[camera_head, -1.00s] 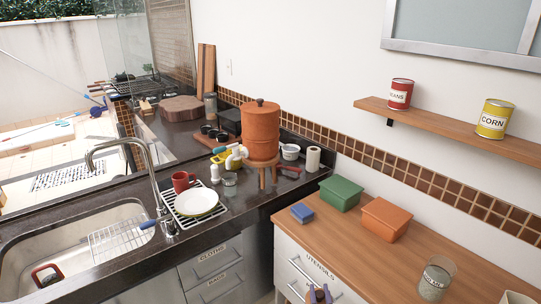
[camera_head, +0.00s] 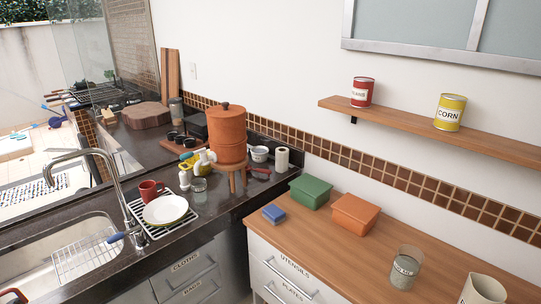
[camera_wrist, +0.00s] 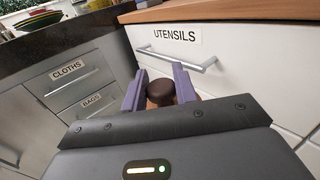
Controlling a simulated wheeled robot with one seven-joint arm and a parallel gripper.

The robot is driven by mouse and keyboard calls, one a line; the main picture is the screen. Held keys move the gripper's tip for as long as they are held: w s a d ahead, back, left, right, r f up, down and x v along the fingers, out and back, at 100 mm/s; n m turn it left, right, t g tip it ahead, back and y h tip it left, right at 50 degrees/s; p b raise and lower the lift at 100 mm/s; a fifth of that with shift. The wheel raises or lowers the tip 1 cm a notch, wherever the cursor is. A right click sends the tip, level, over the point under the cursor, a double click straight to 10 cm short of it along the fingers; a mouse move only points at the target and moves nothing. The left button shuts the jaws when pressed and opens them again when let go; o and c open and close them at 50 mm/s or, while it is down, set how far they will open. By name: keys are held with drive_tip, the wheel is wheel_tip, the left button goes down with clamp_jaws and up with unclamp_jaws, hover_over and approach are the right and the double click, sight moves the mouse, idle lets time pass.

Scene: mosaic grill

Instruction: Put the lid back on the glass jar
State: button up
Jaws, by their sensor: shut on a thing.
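The lower part of the lid is hidden behind my gripper body.
A cream pitcher (camera_head: 483,290) stands to the right of the jar.

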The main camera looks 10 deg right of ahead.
wheel_tip(320, 180, up, 17)
drive_tip(key=p, duration=1.6)
drive_tip(key=shift+p, duration=0.35)
drive_tip(key=shift+f, duration=0.1)
